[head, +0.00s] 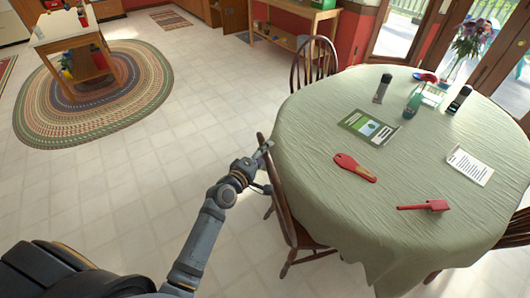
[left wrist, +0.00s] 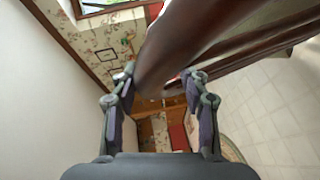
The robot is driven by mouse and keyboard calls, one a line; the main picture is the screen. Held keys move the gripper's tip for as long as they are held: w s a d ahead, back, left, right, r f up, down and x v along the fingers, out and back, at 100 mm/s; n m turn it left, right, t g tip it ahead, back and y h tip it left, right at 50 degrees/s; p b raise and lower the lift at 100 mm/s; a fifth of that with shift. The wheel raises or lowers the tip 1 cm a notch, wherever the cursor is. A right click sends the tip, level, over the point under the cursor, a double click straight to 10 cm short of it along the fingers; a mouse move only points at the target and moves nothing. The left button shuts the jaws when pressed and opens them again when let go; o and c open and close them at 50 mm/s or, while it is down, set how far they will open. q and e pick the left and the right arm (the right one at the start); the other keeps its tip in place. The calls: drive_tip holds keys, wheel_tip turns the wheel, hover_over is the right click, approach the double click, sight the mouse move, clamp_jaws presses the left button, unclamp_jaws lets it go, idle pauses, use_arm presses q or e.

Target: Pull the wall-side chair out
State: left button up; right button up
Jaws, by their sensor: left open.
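A dark brown wooden chair (head: 287,216) stands at the left side of the round table (head: 300,150), its seat largely hidden by the tablecloth. My left gripper (head: 266,168) is at the upper part of this chair's back. In the left wrist view, the gripper (left wrist: 159,80) is open, with a dark wooden bar of the chair (left wrist: 185,42) passing between and beyond its fingers. I cannot tell whether the fingers touch the wood. Another spindle-back chair (head: 314,60) stands at the table's far left. My right gripper is not in view.
The table holds a red paddle-like item (head: 355,167), a red scoop (head: 425,206), a booklet (head: 370,127) and a vase of flowers (head: 468,45). Tiled floor (head: 180,150) left of the chair is clear. A kitchen cart (head: 75,45) stands on a braided rug (head: 140,95).

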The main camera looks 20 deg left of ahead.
use_arm(q)
drive_tip(key=shift+w, duration=0.1)
drive_tip(key=shift+c, duration=0.3)
clamp_jaws()
drive_tip(key=shift+a+f, duration=0.1)
